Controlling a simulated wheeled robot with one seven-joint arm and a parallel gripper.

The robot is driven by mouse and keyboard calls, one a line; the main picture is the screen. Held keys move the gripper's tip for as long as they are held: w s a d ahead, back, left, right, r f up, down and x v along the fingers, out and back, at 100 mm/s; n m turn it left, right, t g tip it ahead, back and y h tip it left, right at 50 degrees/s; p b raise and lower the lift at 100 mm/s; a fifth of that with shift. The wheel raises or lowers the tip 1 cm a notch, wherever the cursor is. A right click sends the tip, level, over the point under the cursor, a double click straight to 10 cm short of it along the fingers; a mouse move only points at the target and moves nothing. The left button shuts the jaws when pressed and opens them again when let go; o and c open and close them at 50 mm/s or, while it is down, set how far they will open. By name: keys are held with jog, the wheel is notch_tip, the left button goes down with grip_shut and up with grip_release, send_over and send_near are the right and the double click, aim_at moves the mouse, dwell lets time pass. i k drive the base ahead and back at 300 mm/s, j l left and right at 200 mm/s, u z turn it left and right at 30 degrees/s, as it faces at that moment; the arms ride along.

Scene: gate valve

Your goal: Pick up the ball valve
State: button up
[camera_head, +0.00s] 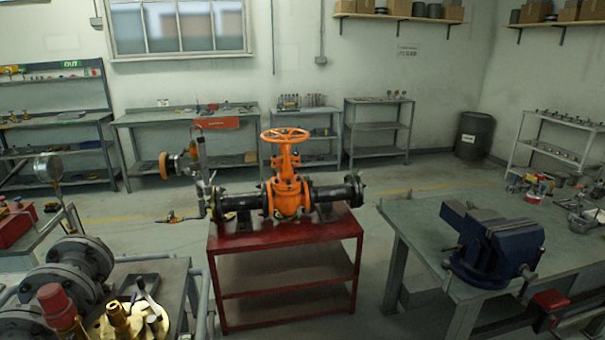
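I cannot pick out the ball valve with certainty. An orange gate valve (287,190) with a handwheel stands upright between black flanged pipes on a red table (285,235) in the middle. Brass fittings (121,318), one beside a red-capped part (60,308), stand at the lower left. A small orange and dark fitting (175,217) shows left of the red table, too small to identify. My gripper is not in view.
A grey workbench (415,222) with a blue vise (493,246) stands at the right. Grey flanges (70,262) and a pressure gauge (47,168) are at the left. Shelving lines the back wall. Open floor lies behind the red table.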

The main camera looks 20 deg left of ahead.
aim_at(116, 315)
jog(key=i+j+u, duration=0.1)
jog(key=u, duration=0.4)
jog(key=i+u, duration=0.25)
jog(key=u, duration=0.25)
jog(key=i+l+u, duration=0.1)
jog(key=u, duration=0.4)
jog(key=i+l+u, duration=0.2)
jog(key=u, duration=0.3)
jog(key=i+l+u, duration=0.2)
jog(key=u, duration=0.3)
jog(key=i+l+u, duration=0.1)
jog(key=l+u, duration=0.15)
jog(key=u, duration=0.25)
jog(key=i+l+u, duration=0.2)
jog(key=u, duration=0.3)
jog(key=i+l+u, duration=0.25)
jog(key=u, duration=0.25)
jog(key=i+l+u, duration=0.1)
jog(key=l+u, duration=0.25)
jog(key=u, duration=0.15)
jog(key=i+l+u, duration=0.1)
jog(key=l+u, duration=0.4)
jog(key=j, duration=0.15)
